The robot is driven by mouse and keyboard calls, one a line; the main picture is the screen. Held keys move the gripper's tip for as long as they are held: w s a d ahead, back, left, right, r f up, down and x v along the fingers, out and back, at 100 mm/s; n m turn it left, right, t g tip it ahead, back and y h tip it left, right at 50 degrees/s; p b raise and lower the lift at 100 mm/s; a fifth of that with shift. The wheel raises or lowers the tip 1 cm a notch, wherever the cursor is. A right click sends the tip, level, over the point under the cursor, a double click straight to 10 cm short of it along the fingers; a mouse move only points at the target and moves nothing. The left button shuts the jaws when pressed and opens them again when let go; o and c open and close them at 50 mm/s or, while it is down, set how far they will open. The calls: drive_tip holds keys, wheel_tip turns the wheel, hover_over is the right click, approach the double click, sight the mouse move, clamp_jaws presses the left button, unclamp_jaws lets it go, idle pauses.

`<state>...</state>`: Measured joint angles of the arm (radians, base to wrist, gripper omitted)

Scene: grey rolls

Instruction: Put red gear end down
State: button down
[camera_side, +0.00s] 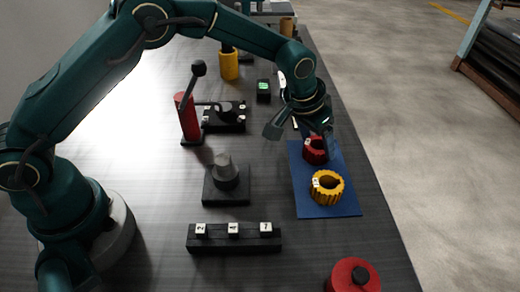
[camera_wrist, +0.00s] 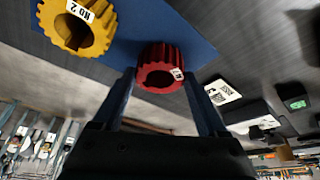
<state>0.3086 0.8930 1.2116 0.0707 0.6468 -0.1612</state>
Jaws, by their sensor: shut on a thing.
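The red gear (camera_side: 314,156) is at the far part of the blue mat (camera_side: 334,208), on or just above it; I cannot tell which. In the wrist view the red gear (camera_wrist: 157,55) shows its toothed rim, dark central hole and a small white label. My gripper (camera_side: 318,132) comes down on it from above, and in the wrist view its two fingers (camera_wrist: 160,76) stand on either side of the gear, shut on it. The gear's far side is hidden.
A yellow gear (camera_side: 327,188) lies on the mat close to the red one, also seen in the wrist view (camera_wrist: 77,28). A red lidded can (camera_side: 353,276) stands at the near edge. A black block with white number tags (camera_side: 234,240) and a black stand (camera_side: 227,187) are left.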

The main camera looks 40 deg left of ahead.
drive_tip(key=shift+f, duration=0.1)
unclamp_jaws()
drive_tip(key=shift+s+r, duration=0.1)
drive_tip(key=shift+r, duration=0.45)
drive_tip(key=d+v, duration=0.1)
drive_tip(key=v, duration=0.9)
drive_tip(key=s+a+r+n, duration=0.1)
drive_tip(key=s+a+r, duration=0.6)
drive_tip(key=s+a, duration=0.15)
drive_tip(key=s+a+f, duration=0.1)
drive_tip(key=s+a, duration=0.1)
drive_tip(key=s, duration=0.4)
drive_tip(key=s+a+f+n+t, duration=0.1)
drive_tip(key=s+a+f, duration=0.1)
drive_tip(key=s, duration=0.5)
drive_tip(key=shift+s+a+f+y, duration=0.2)
drive_tip(key=shift+s+f+y, duration=0.1)
drive_tip(key=shift+y, duration=0.1)
